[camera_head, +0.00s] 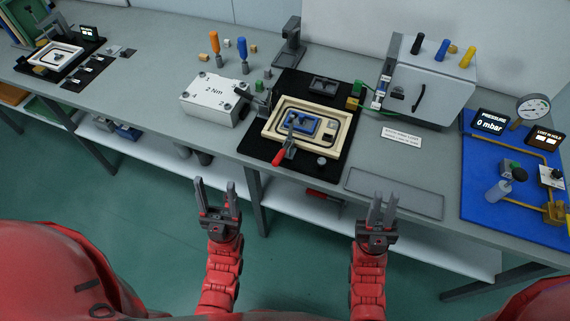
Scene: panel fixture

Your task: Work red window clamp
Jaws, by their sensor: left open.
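The window clamp's red handle (280,156) slants up from the front edge of a cream frame fixture (318,145). Its grey metal arm reaches over the blue window piece (303,124) inside the frame; whether it presses on it cannot be told. My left gripper (215,183) is open and empty, in front of the bench edge and left of the handle. My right gripper (384,197) is empty, in front of the bench to the right of the handle. Its fingers look close together, and their opening is unclear. Neither gripper touches the clamp.
The fixture stands on a black mat (334,155) on the grey bench. A white box marked 2 Nm (212,97) is left of it. A grey cabinet (431,88) and a blue pressure board (484,207) are right. A shallow tray (394,194) lies at the front edge.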

